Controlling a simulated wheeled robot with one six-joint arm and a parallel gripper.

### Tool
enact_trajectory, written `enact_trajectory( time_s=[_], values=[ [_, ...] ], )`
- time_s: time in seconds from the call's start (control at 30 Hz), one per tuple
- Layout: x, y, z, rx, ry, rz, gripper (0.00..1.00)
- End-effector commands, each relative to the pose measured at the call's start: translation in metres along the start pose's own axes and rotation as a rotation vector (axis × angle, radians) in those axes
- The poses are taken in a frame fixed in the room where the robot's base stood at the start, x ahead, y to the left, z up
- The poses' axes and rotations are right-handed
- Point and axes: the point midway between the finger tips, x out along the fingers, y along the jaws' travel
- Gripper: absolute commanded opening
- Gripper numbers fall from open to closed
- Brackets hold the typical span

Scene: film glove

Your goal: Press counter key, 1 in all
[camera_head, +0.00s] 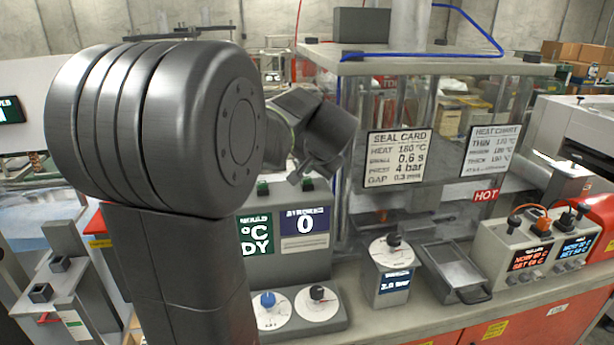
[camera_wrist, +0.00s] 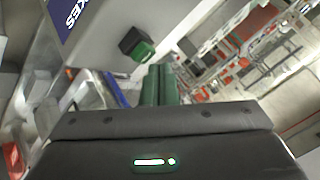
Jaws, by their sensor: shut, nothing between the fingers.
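The counter (camera_head: 304,222) is a blue display reading 0 on a grey box in the head view. Part of its lettering also shows at the top left of the wrist view (camera_wrist: 70,14). A green-topped key in a black housing (camera_head: 308,184) sits on the box above the display. In the wrist view, a green and black key (camera_wrist: 137,45) is just beyond and slightly left of the fingertips, with a gap visible. My gripper (camera_head: 301,177) is shut and empty, close above the box. Its two fingers lie together in the wrist view (camera_wrist: 159,78). My arm hides part of the box.
A second green key (camera_head: 263,188) is to the left, above a mould display (camera_head: 255,236). Two dials (camera_head: 293,306) are below. A clear-walled press cabinet with a HOT sign (camera_head: 485,195) stands to the right, near a grey tray (camera_head: 453,270).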

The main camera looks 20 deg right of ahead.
Motion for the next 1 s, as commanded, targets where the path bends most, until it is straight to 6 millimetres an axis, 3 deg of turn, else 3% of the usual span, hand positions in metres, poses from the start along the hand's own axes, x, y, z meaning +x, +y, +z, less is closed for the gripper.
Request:
enact_trajectory(
  time_s=[0.47, 1.0],
  values=[
    [-0.006, -0.004, -0.004, 0.000, 0.001, -0.001, 0.00],
    [-0.038, -0.028, -0.028, 0.001, 0.001, -0.001, 0.00]
  ],
)
